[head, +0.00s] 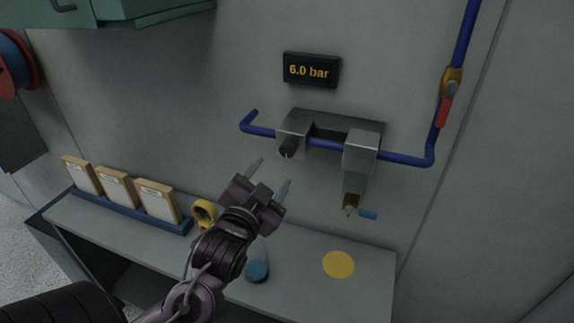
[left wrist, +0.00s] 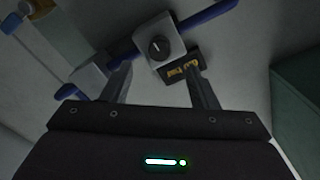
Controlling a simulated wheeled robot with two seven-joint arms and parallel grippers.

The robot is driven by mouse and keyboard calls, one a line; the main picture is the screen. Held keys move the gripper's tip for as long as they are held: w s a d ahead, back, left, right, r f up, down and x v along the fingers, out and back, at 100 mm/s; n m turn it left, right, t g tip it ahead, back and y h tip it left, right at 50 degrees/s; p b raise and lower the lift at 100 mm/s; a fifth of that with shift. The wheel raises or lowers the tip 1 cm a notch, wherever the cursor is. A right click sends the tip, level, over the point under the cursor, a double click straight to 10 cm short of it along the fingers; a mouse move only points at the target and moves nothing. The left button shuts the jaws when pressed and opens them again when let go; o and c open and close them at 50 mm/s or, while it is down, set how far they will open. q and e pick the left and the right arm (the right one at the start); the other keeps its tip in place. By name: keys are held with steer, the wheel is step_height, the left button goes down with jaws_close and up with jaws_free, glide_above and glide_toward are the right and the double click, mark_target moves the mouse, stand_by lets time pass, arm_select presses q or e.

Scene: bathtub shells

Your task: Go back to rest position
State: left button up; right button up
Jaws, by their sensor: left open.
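My left gripper (head: 270,177) is raised above the shelf in the middle of the head view. Its two fingers are spread and nothing is between them. It points up toward the wall and is apart from the grey bracket assembly with a black knob (head: 287,147). In the left wrist view, the open fingers (left wrist: 160,88) show with the knob (left wrist: 159,46) beyond them. My right gripper is in neither view.
A grey shelf (head: 310,295) holds a blue rack of several cards (head: 157,200), a yellow ring-shaped item (head: 204,213), a blue-bottomed container (head: 258,268) and a yellow disc (head: 339,264). Blue pipe (head: 405,160), a red-handled valve (head: 446,105) and a "6.0 bar" display (head: 311,70) are on the wall.

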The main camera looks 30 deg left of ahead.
arm_select(q)
steer(key=s+d+f+n+g+h, duration=0.1)
steer(key=s+d+f+g, duration=0.35)
steer(key=f, duration=0.25)
steer(key=s+d+f+g+h, duration=0.25)
steer(key=s+f+g, duration=0.2)
steer(key=f, duration=0.25)
steer(key=s+d+f+n+g+h, duration=0.1)
steer(key=s+d+f+g, duration=0.35)
steer(key=f, duration=0.25)
step_height(320, 180, down, 35)
steer(key=s+g+b, duration=0.2)
steer(key=b, duration=0.2)
steer(key=s+a+f+g+b, duration=0.1)
steer(key=s+a+f+b, duration=0.2)
steer(key=s+f, duration=1.6)
steer(key=shift+s+a+f, duration=0.15)
steer(key=shift+s+f, duration=0.05)
steer(key=shift+f, duration=0.6)
